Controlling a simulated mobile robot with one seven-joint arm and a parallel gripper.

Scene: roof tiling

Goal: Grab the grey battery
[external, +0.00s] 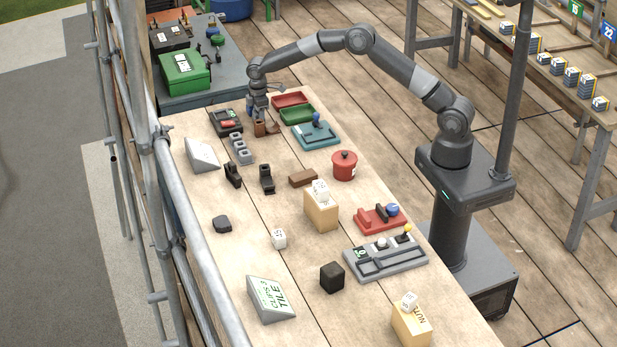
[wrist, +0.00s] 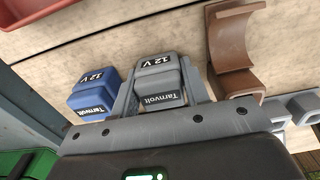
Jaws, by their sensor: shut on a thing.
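The grey battery (wrist: 160,82), marked "12 V" and "Tarnvolt", sits between the two grey fingers of my gripper (wrist: 163,88) in the wrist view. The fingers are shut on its sides. A blue battery (wrist: 92,96) with the same markings stands just left of it, outside the fingers. In the external view my gripper (external: 261,113) points down at the far end of the bench, low over the top. The grey battery is too small and covered to make out there. I cannot tell whether it touches the bench.
A brown curved piece (wrist: 232,50) stands close to the right of the fingers, with grey clips (wrist: 275,112) beyond. In the external view, red (external: 291,100) and green (external: 297,115) trays lie right of my gripper, and a black device (external: 226,122) lies left. The bench's near part has free gaps.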

